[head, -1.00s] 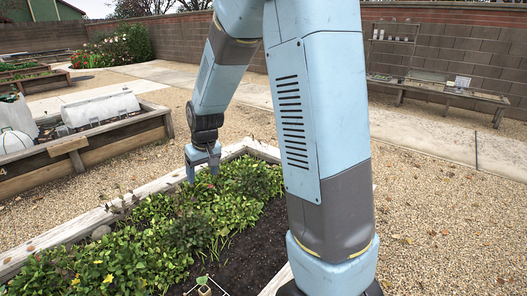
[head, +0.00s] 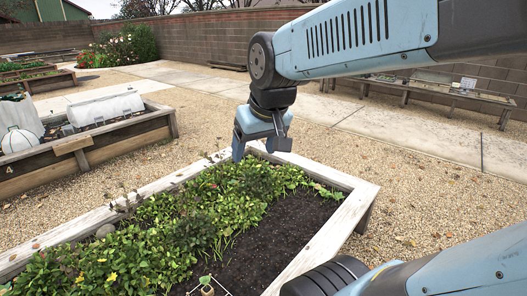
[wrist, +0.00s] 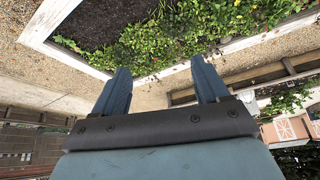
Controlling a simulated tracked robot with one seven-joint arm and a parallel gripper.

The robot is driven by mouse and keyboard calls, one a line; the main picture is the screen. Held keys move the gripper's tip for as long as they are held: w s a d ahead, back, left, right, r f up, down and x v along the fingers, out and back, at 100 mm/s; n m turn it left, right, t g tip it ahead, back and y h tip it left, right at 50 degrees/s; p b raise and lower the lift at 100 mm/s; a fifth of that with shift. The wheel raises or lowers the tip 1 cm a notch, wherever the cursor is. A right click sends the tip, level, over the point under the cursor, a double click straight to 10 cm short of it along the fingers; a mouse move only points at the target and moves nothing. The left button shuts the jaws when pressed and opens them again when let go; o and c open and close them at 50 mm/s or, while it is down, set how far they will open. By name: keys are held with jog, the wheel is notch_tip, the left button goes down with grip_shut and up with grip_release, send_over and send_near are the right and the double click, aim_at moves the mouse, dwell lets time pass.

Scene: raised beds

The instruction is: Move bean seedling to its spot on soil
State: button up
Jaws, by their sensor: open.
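A small green seedling (head: 206,281) in a pale pot, likely the bean seedling, shows at the bottom edge of the head view. It is by the dark soil (head: 262,238) of the raised bed, and its base is cut off. Thin white lines (head: 226,292) show beside it, part of an outline that the frame cuts off. My gripper (head: 260,150) hangs above the bed's far end, well away from the seedling. In the wrist view my gripper (wrist: 162,75) has its two blue fingers apart with nothing between them. I cannot make out the seedling there.
Leafy plants (head: 170,225) fill the bed's left side. A pale wooden rim (head: 330,235) surrounds the bed. Another bed (head: 100,150) with a white cover stands at left. A bench (head: 440,92) stands by the brick wall. Gravel (head: 440,205) lies open at right.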

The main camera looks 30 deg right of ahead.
jog(key=shift+s+d+r, duration=0.15)
jog(key=shift+s+d, duration=0.05)
jog(key=shift+s, duration=0.9)
jog(key=shift+s+d+r, duration=0.15)
jog(key=shift+s, duration=0.9)
